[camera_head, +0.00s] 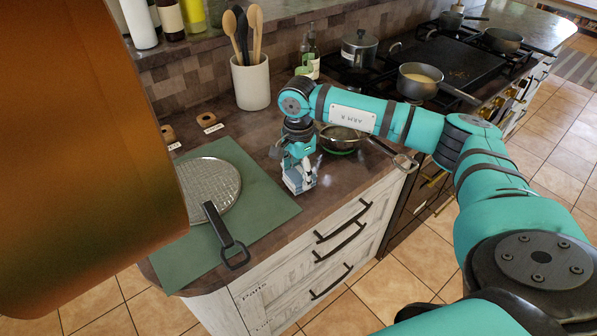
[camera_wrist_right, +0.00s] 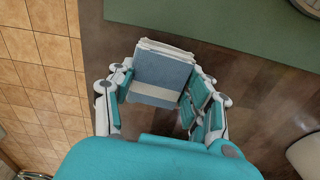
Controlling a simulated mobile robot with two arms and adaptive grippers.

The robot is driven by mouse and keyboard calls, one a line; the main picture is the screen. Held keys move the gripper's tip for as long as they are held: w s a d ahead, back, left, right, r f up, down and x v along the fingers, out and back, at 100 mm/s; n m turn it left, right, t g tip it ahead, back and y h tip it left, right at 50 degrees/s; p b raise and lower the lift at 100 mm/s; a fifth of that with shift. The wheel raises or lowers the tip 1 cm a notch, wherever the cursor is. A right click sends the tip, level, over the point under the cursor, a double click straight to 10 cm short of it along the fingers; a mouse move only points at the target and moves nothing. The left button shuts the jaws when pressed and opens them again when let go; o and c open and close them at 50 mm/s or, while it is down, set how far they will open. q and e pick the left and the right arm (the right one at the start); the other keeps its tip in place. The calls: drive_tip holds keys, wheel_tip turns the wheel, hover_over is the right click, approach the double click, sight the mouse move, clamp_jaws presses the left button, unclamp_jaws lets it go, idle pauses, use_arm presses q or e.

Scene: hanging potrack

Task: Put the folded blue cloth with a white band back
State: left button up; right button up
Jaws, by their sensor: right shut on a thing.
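The folded blue cloth with a white band (camera_wrist_right: 163,68) is between the fingers of my right gripper (camera_wrist_right: 160,82), which is shut on it. In the head view, my right gripper (camera_head: 298,165) points down over the counter, with the cloth (camera_head: 300,184) below it. The cloth is just right of the green mat (camera_head: 272,212), near the counter's front edge. I cannot tell whether it touches the counter. My left gripper is not in view.
A round pan (camera_head: 209,184) lies on the green mat, its handle toward the front edge. A utensil crock (camera_head: 250,82) stands behind. A large copper-coloured object (camera_head: 80,150) blocks the left side of the head view.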

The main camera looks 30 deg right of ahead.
drive_tip(key=shift+f, duration=0.25)
idle(0.5)
drive_tip(key=o, duration=1.5)
wheel_tip(320, 180, up, 12)
